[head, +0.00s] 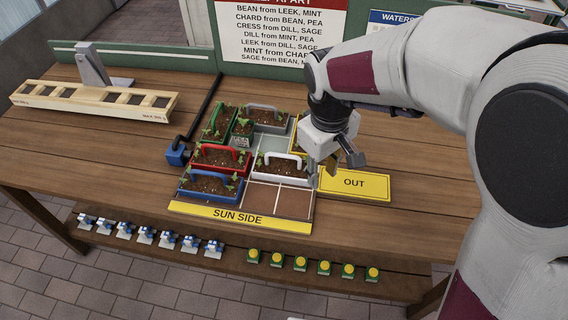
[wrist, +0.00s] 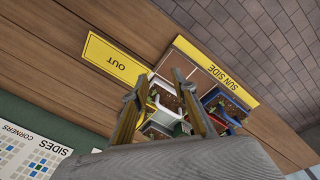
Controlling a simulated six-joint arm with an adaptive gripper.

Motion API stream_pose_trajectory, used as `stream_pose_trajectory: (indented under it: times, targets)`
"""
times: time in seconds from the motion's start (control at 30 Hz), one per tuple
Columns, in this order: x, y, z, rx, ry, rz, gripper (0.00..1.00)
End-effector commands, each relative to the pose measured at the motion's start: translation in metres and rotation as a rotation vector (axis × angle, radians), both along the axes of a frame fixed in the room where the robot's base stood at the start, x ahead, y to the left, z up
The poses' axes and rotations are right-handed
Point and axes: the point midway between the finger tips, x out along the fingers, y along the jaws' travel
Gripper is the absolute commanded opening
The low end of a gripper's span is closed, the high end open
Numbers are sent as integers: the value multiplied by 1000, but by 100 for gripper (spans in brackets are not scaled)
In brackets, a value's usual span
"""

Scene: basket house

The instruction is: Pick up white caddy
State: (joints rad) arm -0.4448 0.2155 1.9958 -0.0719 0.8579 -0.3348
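The white caddy (head: 280,179) holds dark soil and small green plants, and its white handle stands up over it. In the head view it sits in the planter grid, right of the red caddy (head: 222,167). My gripper (head: 346,163) is above the bench, to the right of the white caddy and apart from it. In the wrist view, my gripper (wrist: 156,75) has its two fingers spread with nothing held. The white caddy (wrist: 168,113) shows below, between the fingers and partly hidden by them.
Blue (head: 211,190), green (head: 217,124) and grey (head: 268,117) caddies crowd the grid. Empty brown cells (head: 278,199) lie at the front right. A yellow OUT plate (head: 354,184) lies to the right. A wooden rack (head: 95,100) stands at the left. The bench's right side is clear.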

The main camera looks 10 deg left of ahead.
Motion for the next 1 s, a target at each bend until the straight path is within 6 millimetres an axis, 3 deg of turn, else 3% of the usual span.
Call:
stream_pose_trajectory:
  times: [0.3, 0.53, 0.8, 1.0]
  targets:
    - [39, 46, -36, -38, 8, 248, 27]
    - [66, 71, -51, -57, -10, 418, 27]
    - [100, 87, -37, -71, -83, 605, 27]
    - [104, 89, -34, -86, -95, 710, 27]
